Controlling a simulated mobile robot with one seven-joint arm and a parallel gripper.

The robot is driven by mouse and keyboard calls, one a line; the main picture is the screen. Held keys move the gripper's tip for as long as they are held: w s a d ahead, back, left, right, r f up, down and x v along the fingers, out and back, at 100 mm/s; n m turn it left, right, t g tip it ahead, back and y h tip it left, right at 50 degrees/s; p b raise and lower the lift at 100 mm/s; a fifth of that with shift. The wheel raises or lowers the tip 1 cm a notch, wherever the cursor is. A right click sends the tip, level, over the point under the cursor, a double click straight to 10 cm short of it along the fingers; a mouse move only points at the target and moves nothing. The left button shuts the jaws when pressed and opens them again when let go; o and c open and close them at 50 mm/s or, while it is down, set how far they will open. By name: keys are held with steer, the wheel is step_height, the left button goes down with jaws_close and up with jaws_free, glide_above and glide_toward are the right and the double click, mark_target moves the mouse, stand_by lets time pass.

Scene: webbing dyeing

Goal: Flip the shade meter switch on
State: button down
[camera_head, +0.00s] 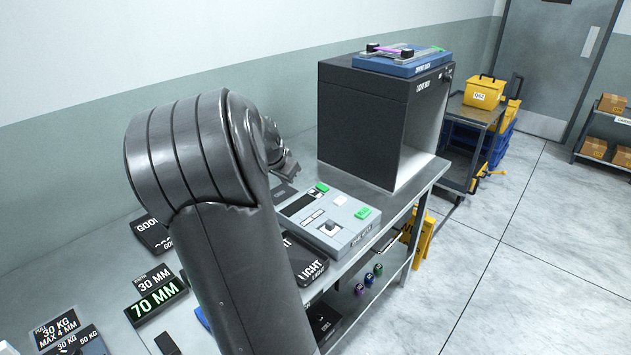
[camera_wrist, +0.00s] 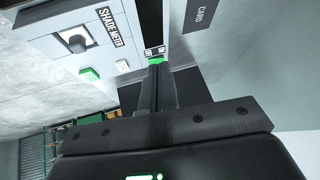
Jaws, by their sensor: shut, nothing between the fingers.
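The shade meter (camera_head: 345,238) is a light grey box on the bench, with a dark display strip, a knob, a white button and green parts on top. In the wrist view its labelled panel (camera_wrist: 85,18) fills the upper left. A small green part (camera_head: 321,187), apparently the switch, sits at its far end beside small lettering. It also shows in the wrist view (camera_wrist: 155,61), right at my fingertips. My gripper (camera_wrist: 156,69) is shut and empty, with its tips over or against that green part. Contact and the switch's position cannot be told. In the head view my arm mostly hides the gripper.
A dark light box (camera_head: 350,125) stands just behind the meter, with a blue tray (camera_head: 405,66) on top. Dark lettered blocks (camera_head: 158,300) lie on the bench at left. A cart (camera_head: 473,118) with a yellow case stands beyond. The floor at right is clear.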

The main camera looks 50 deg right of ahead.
steer(key=w+d+m+g+h, duration=0.1)
steer(key=d+m+h, duration=0.1)
steer(key=d, duration=0.8)
steer(key=shift+w+m+h, duration=0.25)
steer(key=shift+m+h, duration=0.05)
steer(key=shift+h, duration=0.2)
steer(key=shift+d+f, duration=0.1)
steer(key=shift+f, duration=0.05)
glide_above(321, 184)
steer(key=s+a, duration=0.1)
steer(key=a, duration=0.2)
step_height(321, 184, down, 6)
steer(key=shift+s+f, duration=0.15)
steer(key=shift+f, duration=0.1)
steer(key=f, duration=0.3)
steer(key=shift+w+d+f, duration=0.2)
steer(key=shift+w+d, duration=0.1)
steer(key=shift+w+f, duration=0.1)
steer(key=shift+f, duration=0.4)
steer(key=shift+f+g, duration=0.1)
steer(key=shift+g, duration=0.2)
